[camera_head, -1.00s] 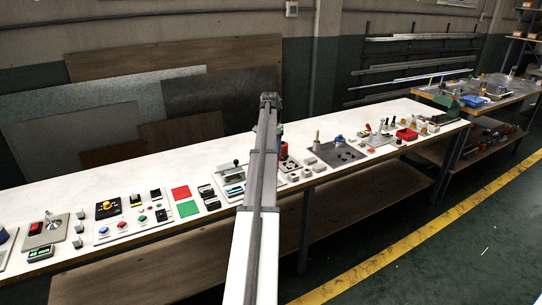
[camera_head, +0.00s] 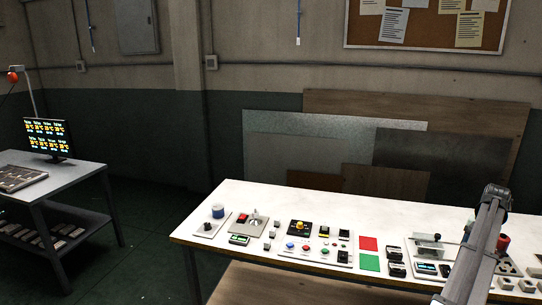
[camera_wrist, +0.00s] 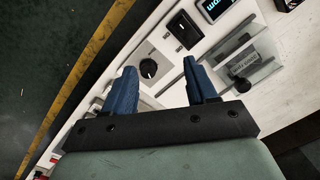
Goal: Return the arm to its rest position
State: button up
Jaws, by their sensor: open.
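In the wrist view my gripper (camera_wrist: 163,92) is open, its two blue fingers apart with nothing between them. It is over the white bench (camera_wrist: 292,88), near the bench edge. A grey plate with a black knob (camera_wrist: 148,68) lies beyond the left finger. A clear plate fixture with a dark handle (camera_wrist: 240,68) lies to the right of the right finger. In the head view my arm reaches over the right part of the white bench (camera_head: 340,215); my gripper's fingers are hidden there.
Red and green squares (camera_head: 369,262), a control panel with coloured buttons (camera_head: 312,250) and a lever fixture (camera_head: 432,245) sit on the bench. Boards (camera_head: 335,138) lean on the wall behind. A grey table with a monitor (camera_head: 47,138) stands at left. The floor between is clear.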

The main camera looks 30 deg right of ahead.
jog(key=w+a+f+n+g+y, duration=0.1)
jog(key=w+a+f+n, duration=0.4)
jog(key=a+f, duration=0.85)
jog(key=w+a+f+n+y, duration=0.1)
jog(key=w+a+f+n, duration=0.2)
jog(key=w+a+f, duration=1)
jog(key=s+a+f+n+g+y, duration=0.1)
jog(key=a+f+n, duration=0.5)
jog(key=a, duration=1.5)
jog(key=s+a+f+g, duration=0.25)
jog(key=a+f, duration=0.35)
jog(key=a, duration=0.4)
jog(key=s+a+f+g, duration=0.1)
jog(key=s+a+f, duration=0.2)
jog(key=a+f, duration=0.55)
jog(key=s+a+f+n+g+h, duration=0.1)
jog(key=s+a+f+n+h, duration=0.1)
jog(key=s+a, duration=1.1)
jog(key=shift+s+a+f+g+h, duration=0.2)
jog(key=shift+s+f+g+h, duration=0.25)
jog(key=shift+s+h, duration=0.3)
